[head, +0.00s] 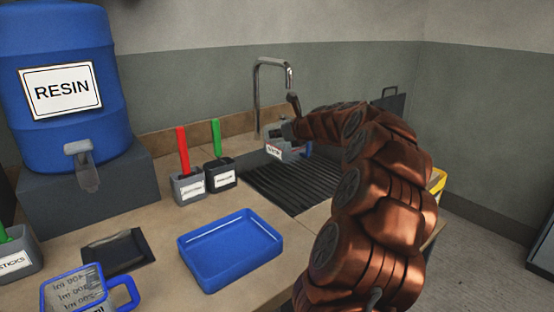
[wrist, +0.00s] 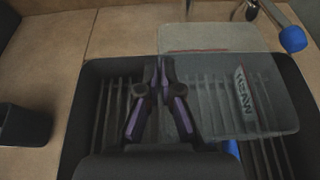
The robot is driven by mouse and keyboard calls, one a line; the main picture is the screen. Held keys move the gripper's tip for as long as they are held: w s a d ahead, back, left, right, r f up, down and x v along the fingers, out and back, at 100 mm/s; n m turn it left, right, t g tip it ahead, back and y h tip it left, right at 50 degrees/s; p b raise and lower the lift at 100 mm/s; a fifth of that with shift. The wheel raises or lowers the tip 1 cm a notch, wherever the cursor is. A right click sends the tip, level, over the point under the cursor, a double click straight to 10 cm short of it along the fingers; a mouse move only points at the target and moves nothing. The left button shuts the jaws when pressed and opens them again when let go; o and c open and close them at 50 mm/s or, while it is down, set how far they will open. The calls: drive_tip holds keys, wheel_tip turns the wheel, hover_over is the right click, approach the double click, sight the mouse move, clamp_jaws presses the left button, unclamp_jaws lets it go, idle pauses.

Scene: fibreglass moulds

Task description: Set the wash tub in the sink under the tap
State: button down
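The wash tub (head: 287,153) is a clear, pale box with a red-and-white WASH label. It is partly hidden by my gripper in the head view. In the wrist view the tub (wrist: 208,98) overlaps the right and far part of the dark ribbed sink (wrist: 88,105); I cannot tell whether it touches the sink's bottom. The purple-and-black fingers of my gripper (wrist: 163,66) are nearly together at the tub's left edge and appear closed on its wall. The sink (head: 290,192) lies in the counter. The tap (head: 272,61) rises behind it, its spout above the tub's area.
A blue tray (head: 230,277) lies on the counter (head: 165,232) in front. Two small holders, one grey (head: 188,189) and one black (head: 221,176), with red and green handles stand left of the sink. A blue resin drum (head: 60,140) stands far left.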

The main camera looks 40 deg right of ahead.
sight(277, 151)
drive_tip(key=shift+a+f+b, duration=0.1)
drive_tip(key=shift+f+b, duration=0.65)
drive_tip(key=shift+f, duration=2.45)
drive_tip(key=c, duration=1.3)
unclamp_jaws()
drive_tip(key=shift+s+r, duration=0.1)
drive_tip(key=shift+r, duration=0.05)
drive_tip(key=p+v, duration=0.1)
drive_tip(key=v, duration=0.9)
drive_tip(key=shift+s+r+p, duration=0.2)
drive_tip(key=shift+s+p, duration=0.05)
drive_tip(key=shift+p, duration=0.05)
drive_tip(key=shift+s+a+r, duration=0.1)
drive_tip(key=shift+s, duration=0.45)
